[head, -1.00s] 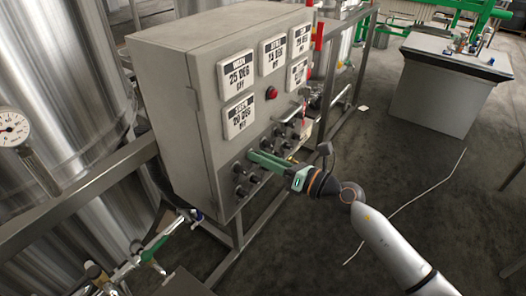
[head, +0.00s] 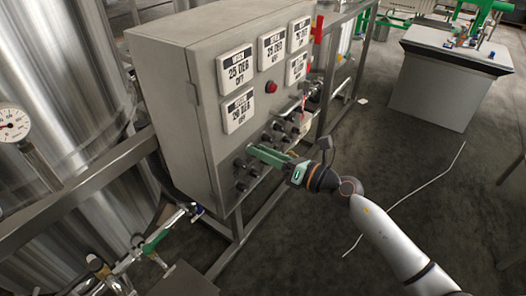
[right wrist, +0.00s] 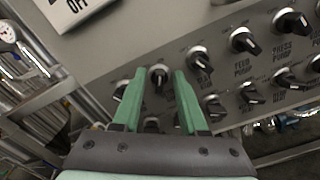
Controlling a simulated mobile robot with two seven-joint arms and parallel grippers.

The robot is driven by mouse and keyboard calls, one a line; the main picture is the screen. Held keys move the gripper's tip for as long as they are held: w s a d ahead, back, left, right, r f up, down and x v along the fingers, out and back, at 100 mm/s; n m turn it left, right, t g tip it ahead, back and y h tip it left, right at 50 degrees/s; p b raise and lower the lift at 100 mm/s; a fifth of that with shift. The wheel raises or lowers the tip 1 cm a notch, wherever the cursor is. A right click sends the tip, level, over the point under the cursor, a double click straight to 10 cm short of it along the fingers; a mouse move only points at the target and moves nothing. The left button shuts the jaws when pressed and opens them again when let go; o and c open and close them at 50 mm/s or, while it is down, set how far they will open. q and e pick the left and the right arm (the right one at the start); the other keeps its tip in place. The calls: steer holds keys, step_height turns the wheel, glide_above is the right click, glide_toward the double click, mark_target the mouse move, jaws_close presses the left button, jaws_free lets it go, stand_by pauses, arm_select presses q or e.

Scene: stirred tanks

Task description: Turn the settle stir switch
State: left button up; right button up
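The grey control panel (head: 215,150) carries rows of black rotary switches on its lower front. My right gripper (head: 252,150) is at the left part of these switches. In the right wrist view, its two green fingers (right wrist: 158,74) are spread apart, with one black switch knob (right wrist: 158,77) showing between the fingertips. Whether the fingers touch the knob I cannot tell. That knob's label is hidden, so I cannot read which switch is the settle stir one. Labels farther right, such as the feed pump switch (right wrist: 243,40), are partly readable. My left gripper is not in view.
Several white displays (head: 237,69) and a red button (head: 271,87) sit above the switches. Steel tanks (head: 60,90) and pipes with green-handled valves (head: 155,240) are at the left. A grey cabinet (head: 430,100) stands at the back right. Floor between is mostly clear.

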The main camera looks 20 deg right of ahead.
steer(key=b+v, duration=0.3)
steer(key=v, duration=0.9)
steer(key=shift+s+d, duration=0.2)
